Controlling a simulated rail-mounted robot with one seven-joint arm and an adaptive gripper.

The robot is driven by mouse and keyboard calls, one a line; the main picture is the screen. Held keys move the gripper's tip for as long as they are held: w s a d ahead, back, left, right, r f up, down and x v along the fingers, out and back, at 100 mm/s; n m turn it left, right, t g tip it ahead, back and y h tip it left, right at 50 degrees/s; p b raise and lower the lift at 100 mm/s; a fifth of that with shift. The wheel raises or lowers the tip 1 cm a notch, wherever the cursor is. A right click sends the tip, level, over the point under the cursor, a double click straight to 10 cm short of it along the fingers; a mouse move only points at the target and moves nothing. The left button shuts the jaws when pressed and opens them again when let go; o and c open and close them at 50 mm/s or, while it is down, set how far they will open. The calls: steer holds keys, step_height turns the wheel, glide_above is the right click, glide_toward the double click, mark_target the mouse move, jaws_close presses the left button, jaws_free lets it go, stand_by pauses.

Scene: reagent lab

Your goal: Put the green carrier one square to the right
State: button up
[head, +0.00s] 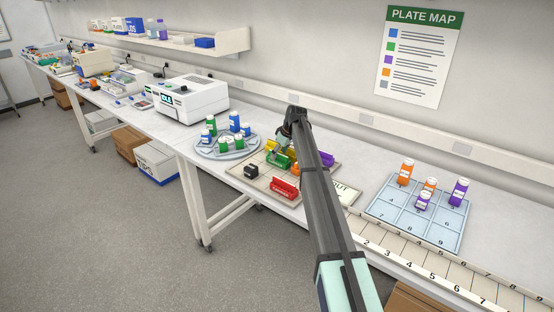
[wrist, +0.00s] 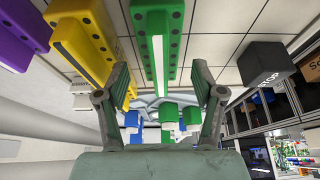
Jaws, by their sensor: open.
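The green carrier (head: 278,159) stands on the gridded board (head: 262,186), partly hidden by my arm in the head view. In the wrist view the green carrier (wrist: 156,45) lies ahead, between the lines of my two fingers. My gripper (wrist: 161,72) is open and empty, with one finger to each side of the carrier. I cannot tell whether either finger touches it. The yellow carrier (wrist: 85,42) is just left of the green one in the wrist view, close to the left finger.
A purple carrier (head: 327,159), a red carrier (head: 285,188) and a black block (head: 251,171) also stand on the board. A round rack (head: 228,153) with blue and green bottles is to the left. A blue numbered tray (head: 391,210) with bottles is to the right.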

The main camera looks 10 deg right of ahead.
steer(key=b+v, duration=0.1)
steer(key=v, duration=0.7)
steer(key=shift+s+d+r+b, duration=0.1)
steer(key=shift+r+b, duration=0.25)
steer(key=shift+b, duration=0.05)
